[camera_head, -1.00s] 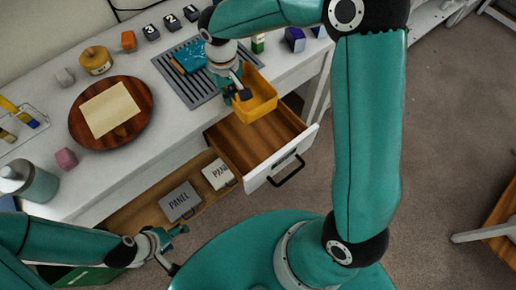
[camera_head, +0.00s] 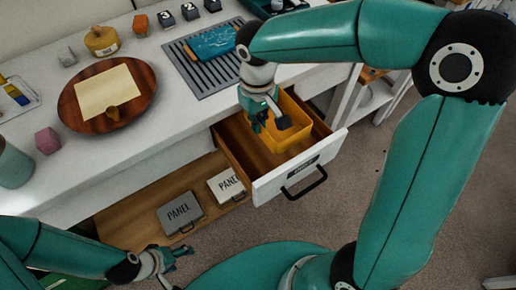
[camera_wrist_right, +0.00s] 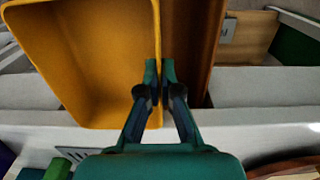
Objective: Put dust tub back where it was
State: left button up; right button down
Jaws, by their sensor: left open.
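The dust tub is a yellow open box (camera_head: 296,112) at the pulled-out drawer (camera_head: 262,190) of the white bench. It sits within the drawer opening, and I cannot tell whether it touches the drawer floor. My right gripper (camera_head: 268,122) is shut on its side wall. In the right wrist view, the fingertips (camera_wrist_right: 160,72) pinch the rim of the tub (camera_wrist_right: 90,60), which looks empty. My left gripper (camera_head: 172,262) is open and empty at the lower left, away from the tub.
On the bench are a round wooden board (camera_head: 66,102) with a paper sheet, a slotted grey mat (camera_head: 205,80) with a blue packet (camera_head: 212,42), a yellow pot (camera_head: 101,40) and a pink cube (camera_head: 47,141). Panel boxes (camera_head: 180,212) lie on the low shelf. The drawer's left part is bare.

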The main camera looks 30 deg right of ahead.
notch_tip(320, 180, down, 11)
jog(key=shift+f+b, duration=0.1)
jog(key=shift+b, duration=0.35)
jog(key=c, duration=1.8)
grip_release()
jog(key=shift+f, duration=0.1)
jog(key=o, duration=0.5)
jog(key=shift+r, duration=0.4)
notch_tip(320, 180, up, 12)
jog(key=shift+a+f+p, duration=0.1)
jog(key=shift+f+p, duration=0.15)
jog(key=shift+p, duration=0.4)
